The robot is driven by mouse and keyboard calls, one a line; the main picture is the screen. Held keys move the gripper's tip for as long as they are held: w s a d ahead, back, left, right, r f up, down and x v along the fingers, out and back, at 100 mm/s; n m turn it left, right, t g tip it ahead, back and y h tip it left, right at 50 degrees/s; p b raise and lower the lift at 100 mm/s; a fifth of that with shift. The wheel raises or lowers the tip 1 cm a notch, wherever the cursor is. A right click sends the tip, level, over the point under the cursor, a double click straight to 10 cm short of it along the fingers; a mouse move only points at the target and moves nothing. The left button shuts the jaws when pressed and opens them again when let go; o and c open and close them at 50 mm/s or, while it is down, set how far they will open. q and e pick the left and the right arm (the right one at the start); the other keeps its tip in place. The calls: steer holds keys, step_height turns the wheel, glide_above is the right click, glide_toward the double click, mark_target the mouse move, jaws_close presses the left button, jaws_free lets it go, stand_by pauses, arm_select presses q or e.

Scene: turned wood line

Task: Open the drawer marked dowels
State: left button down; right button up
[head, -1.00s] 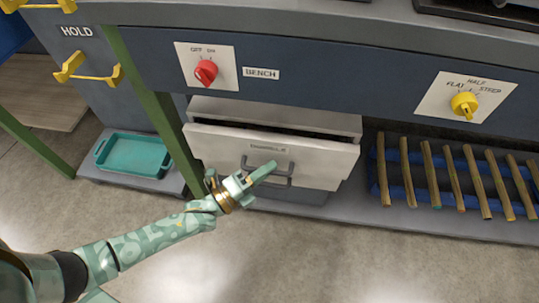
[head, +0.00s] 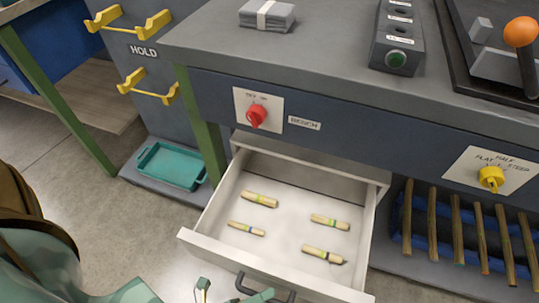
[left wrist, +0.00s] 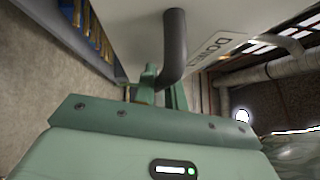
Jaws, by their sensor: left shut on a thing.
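The white drawer (head: 200,243) under the bench is pulled well out. Several pale dowel bundles (head: 259,200) with coloured bands lie apart on its floor. Its dark bar handle (head: 284,297) is at the bottom of the head view, partly cut off by the edge. In the left wrist view the handle (left wrist: 174,45) stands close, and a partly visible label beginning "DOW" (left wrist: 222,47) is on the drawer front. My left gripper (head: 236,294) is shut on the handle, its fingers (left wrist: 160,88) on either side of the bar. My right gripper is not in view.
A red knob (head: 257,116) and a yellow knob (head: 491,178) are on the bench front. Several wooden sticks (head: 455,228) stand in a blue rack right of the drawer. A teal tray (head: 170,166) sits low at left, beyond a green leg (head: 206,150).

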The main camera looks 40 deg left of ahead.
arm_select(q)
steer(key=shift+s+d, duration=0.2)
steer(key=shift+s, duration=0.75)
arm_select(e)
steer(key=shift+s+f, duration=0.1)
arm_select(q)
steer(key=c, duration=1.7)
jaws_free()
steer(key=shift+c, duration=0.2)
